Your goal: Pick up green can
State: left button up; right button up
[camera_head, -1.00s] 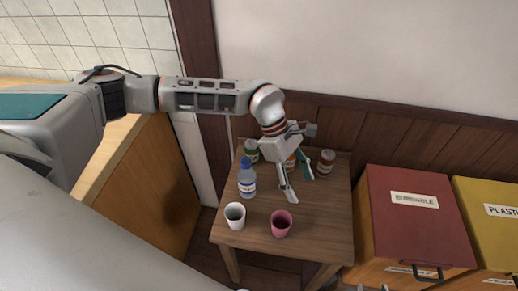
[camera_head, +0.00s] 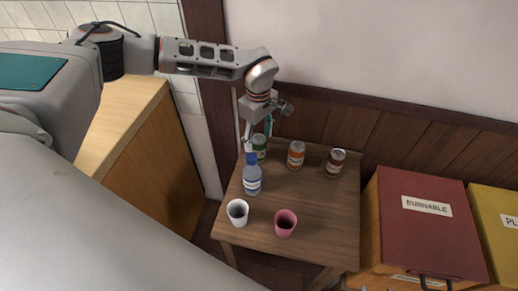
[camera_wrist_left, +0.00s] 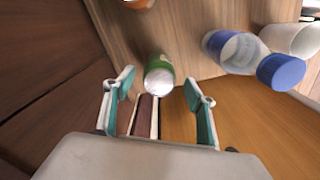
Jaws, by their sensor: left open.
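The green can (camera_head: 260,147) stands upright at the back left of the small wooden table, behind the blue-capped bottle (camera_head: 252,178). My left gripper (camera_head: 257,140) is over the can in the head view and partly overlaps it. In the left wrist view the green can (camera_wrist_left: 159,75) shows its pale top just beyond the open fingers of the gripper (camera_wrist_left: 160,98), about midway between them. No finger visibly touches it. The bottle (camera_wrist_left: 240,55) is to the right there. My right gripper is not in view.
An orange can (camera_head: 296,154) and a brown can (camera_head: 335,162) stand right of the green can on the table (camera_head: 318,205). A white cup (camera_head: 237,211) and a pink cup (camera_head: 285,222) are at the front. A red burnable bin (camera_head: 425,225) stands to the right.

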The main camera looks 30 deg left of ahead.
pick_arm(q)
notch_tip(320, 180, down, 3)
jog(key=shift+r, duration=0.2)
jog(key=c, duration=1)
jog(key=shift+r, duration=0.1)
